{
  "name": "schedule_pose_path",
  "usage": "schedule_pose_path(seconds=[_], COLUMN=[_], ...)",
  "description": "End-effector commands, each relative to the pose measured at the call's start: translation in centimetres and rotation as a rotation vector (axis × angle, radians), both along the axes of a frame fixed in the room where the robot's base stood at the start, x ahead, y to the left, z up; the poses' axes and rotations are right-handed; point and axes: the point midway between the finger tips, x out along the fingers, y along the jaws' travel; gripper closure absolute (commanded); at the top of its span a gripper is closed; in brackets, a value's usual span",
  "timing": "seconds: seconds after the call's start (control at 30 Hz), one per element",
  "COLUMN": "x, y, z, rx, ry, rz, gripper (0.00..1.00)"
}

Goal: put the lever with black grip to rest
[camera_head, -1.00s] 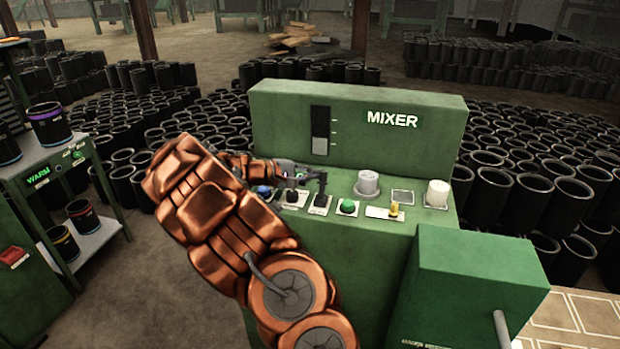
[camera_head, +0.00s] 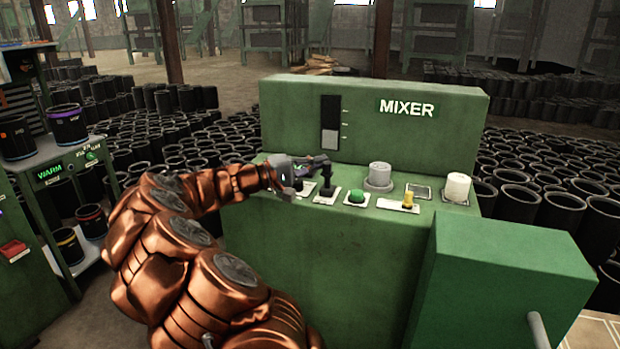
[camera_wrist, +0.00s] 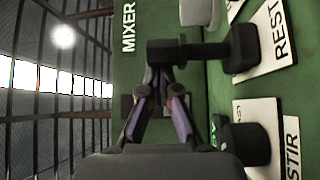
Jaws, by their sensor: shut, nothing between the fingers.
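A lever with a black grip (camera_head: 326,180) stands about upright from a white plate on the green mixer's sloping panel. A second black control (camera_wrist: 246,145) sits on a plate marked STIR, partly behind my gripper.
A green button (camera_head: 356,197), a yellow switch (camera_head: 408,200), a grey knob (camera_head: 380,175) and a white knob (camera_head: 457,187) are right of the lever. The upright MIXER panel (camera_head: 440,135) stands behind. A green box (camera_head: 500,270) is at front right.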

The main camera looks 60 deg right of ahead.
Motion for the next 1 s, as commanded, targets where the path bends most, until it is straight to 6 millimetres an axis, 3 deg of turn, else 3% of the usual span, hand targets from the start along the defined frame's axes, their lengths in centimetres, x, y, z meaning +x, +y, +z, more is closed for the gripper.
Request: schedule_pose_path(seconds=[0.2,1.0], x=[-0.3,-0.6], y=[0.7,2.6], z=[-0.5,-0.5], rx=[-0.129,-0.122], ry=[-0.013,-0.015], rz=[-0.004,-0.007], gripper=[1.00,1.00])
